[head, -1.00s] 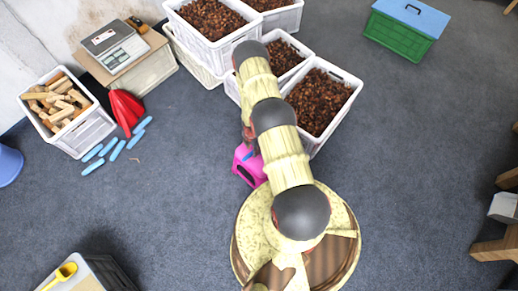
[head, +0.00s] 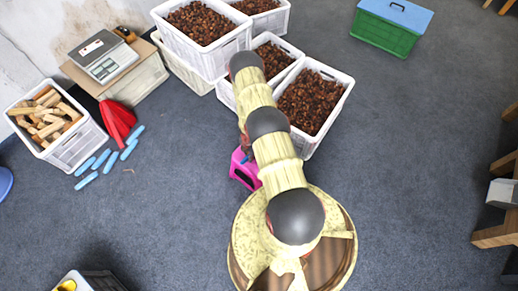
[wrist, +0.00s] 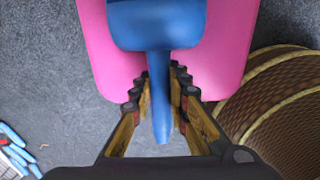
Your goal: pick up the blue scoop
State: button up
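The blue scoop (wrist: 157,24) lies on a pink stand (wrist: 228,50), with its handle pointing toward me in the wrist view. My gripper (wrist: 162,80) is at the handle, one finger on each side. The fingers are apart, and floor shows between them and the lower handle. Whether the fingertips touch the handle is hard to tell. In the head view the pink stand (head: 243,173) stands on the floor left of my arm. My arm hides most of the scoop and gripper there.
White crates of chestnuts (head: 345,91) stand just beyond the pink stand. A crate of wood pieces (head: 76,151), a red object (head: 117,122), blue pieces (head: 102,159) and a scale (head: 106,58) are at left. A green box (head: 384,37) is at the back right.

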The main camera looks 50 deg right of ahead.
grip_shut()
dwell(0.3)
notch_tip(320, 180, up, 10)
jog(key=p, duration=0.8)
jog(key=shift+p, duration=0.35)
